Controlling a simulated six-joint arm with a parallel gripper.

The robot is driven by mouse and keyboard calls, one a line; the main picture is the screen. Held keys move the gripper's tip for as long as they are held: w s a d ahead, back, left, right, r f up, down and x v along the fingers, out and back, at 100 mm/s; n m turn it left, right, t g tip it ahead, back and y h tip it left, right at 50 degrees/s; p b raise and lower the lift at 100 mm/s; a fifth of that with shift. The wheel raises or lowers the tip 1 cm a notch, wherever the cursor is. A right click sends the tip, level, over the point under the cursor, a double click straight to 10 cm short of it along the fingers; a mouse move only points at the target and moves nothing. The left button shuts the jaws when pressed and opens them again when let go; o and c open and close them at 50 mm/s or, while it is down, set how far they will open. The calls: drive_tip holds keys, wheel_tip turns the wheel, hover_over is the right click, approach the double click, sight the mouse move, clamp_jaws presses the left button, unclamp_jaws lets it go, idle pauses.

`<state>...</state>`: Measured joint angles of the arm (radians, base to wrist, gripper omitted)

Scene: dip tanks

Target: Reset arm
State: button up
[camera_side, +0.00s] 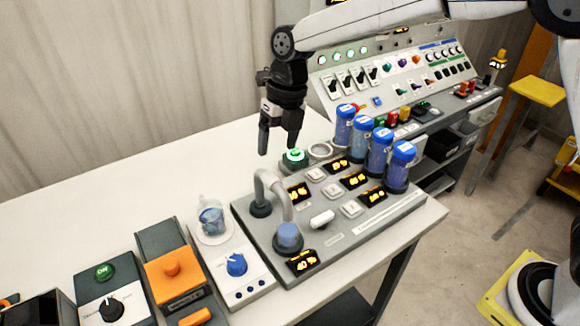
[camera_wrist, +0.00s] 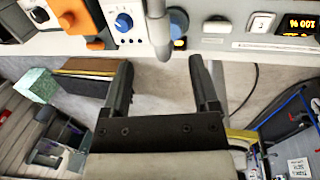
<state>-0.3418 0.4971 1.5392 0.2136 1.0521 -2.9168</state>
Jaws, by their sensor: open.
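My gripper (camera_side: 278,138) hangs above the white bench, fingers pointing down, behind the grey dosing panel (camera_side: 333,243) and near its lit green button (camera_side: 294,157). In the wrist view my gripper (camera_wrist: 162,75) shows two dark fingers spread apart with nothing between them. The grey curved pipe (camera_side: 273,185) on the panel also shows in the wrist view (camera_wrist: 157,30), beyond the fingertips. A blue-topped cylinder (camera_side: 288,236) stands under the pipe's outlet. Several blue-capped tubes (camera_side: 378,150) stand upright along the panel's right side.
A beaker with blue contents (camera_side: 211,218) stands on a white device with a blue knob (camera_side: 237,264). An orange-topped unit (camera_side: 174,274) and a green-button box (camera_side: 104,290) are to its left. A sloped control console (camera_side: 385,75) stands behind. The bench's back left (camera_side: 130,190) is clear.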

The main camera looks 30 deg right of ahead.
drive_tip(key=s+d+f+n+t, duration=0.1)
drive_tip(key=s+d+f+n, duration=0.2)
drive_tip(key=n, duration=0.9)
drive_tip(key=s+d+f+n+h, duration=0.1)
drive_tip(key=s+d+f+n, duration=0.2)
drive_tip(key=s+d+n, duration=0.6)
drive_tip(key=s+d+f+n+t+h, duration=0.1)
drive_tip(key=s+d+f+n, duration=0.2)
drive_tip(key=n, duration=1.1)
drive_tip(key=shift+s+d+n+t, duration=0.35)
drive_tip(key=shift+s+d, duration=1.45)
drive_tip(key=shift+d, duration=0.75)
